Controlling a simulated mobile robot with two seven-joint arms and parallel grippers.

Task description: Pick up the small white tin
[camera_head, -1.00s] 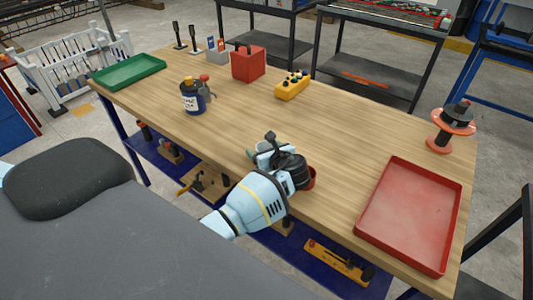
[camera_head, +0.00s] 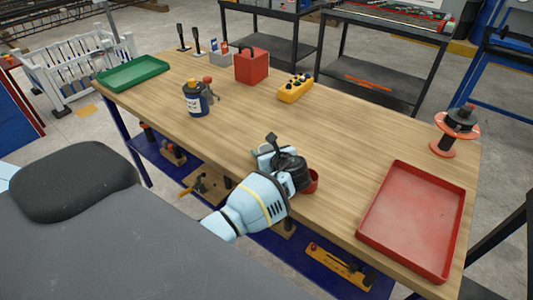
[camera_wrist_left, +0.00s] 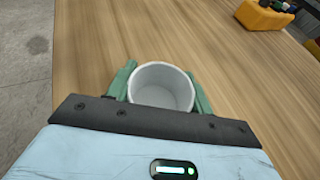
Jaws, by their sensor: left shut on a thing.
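The small white tin (camera_wrist_left: 162,88) shows in the left wrist view as an open, empty round cup with a pale rim. The green fingers of my left gripper (camera_wrist_left: 160,92) sit on either side of it and are shut on it. In the head view my left gripper (camera_head: 266,155) is over the near edge of the wooden table (camera_head: 330,135); its own wrist hides the tin there. Whether the tin touches the tabletop I cannot tell. My right gripper is not in view.
A dark red round thing (camera_head: 312,183) shows partly behind my left wrist. A red tray (camera_head: 412,220) lies to the right, with an orange spool (camera_head: 455,130) beyond. A blue labelled can (camera_head: 196,100), a red box (camera_head: 251,66) and a yellow block (camera_head: 295,88) stand farther back. Mid-table is clear.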

